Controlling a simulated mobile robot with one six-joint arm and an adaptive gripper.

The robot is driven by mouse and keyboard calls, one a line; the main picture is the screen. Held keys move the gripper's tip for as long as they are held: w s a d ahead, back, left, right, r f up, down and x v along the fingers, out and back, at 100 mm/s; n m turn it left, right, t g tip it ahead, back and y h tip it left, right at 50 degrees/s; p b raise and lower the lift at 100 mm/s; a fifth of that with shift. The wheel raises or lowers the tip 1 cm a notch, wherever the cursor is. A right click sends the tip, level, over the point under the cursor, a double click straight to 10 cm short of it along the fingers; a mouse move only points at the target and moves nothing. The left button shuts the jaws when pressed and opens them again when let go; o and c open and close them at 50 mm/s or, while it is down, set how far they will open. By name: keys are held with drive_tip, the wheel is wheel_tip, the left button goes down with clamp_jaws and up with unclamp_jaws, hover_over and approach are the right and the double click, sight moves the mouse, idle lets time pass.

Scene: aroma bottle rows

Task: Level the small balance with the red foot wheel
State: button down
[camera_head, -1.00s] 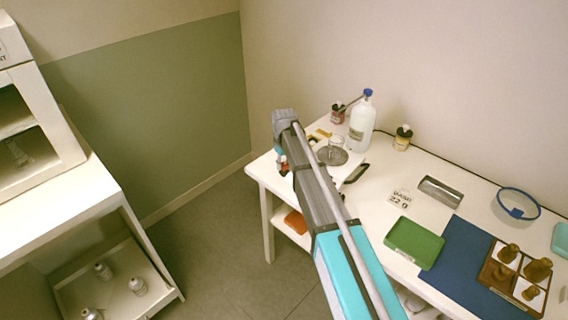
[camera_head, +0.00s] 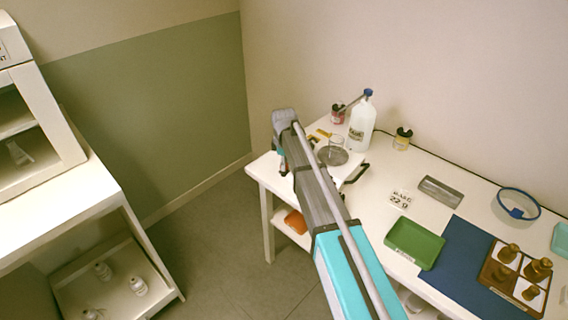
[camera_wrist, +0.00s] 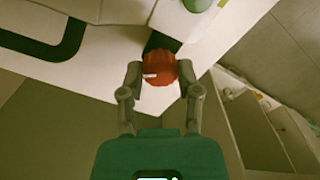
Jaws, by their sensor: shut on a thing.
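The red foot wheel (camera_wrist: 160,67) shows in the wrist view under the edge of the small white balance (camera_wrist: 110,50), with a small white mark on its left side. My gripper (camera_wrist: 161,74) has one finger on each side of the wheel and is shut on it. A round green-centred fitting (camera_wrist: 197,4), partly cut off, shows at the top edge. In the head view the balance's round grey pan (camera_head: 338,157) carries a clear glass. My arm hides the wheel and part of the balance there.
A blue-capped bottle (camera_head: 361,124) and small jars stand behind the balance. A black handle (camera_head: 357,173) lies to its right. A green tray (camera_head: 413,243), blue mat (camera_head: 462,262) and wooden bottle box (camera_head: 494,283) are farther right. Open floor lies left of the table.

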drive_tip(key=shift+s, duration=0.1)
idle(0.3)
drive_tip(key=shift+c, duration=1.5)
unclamp_jaws()
drive_tip(key=shift+m, duration=0.3)
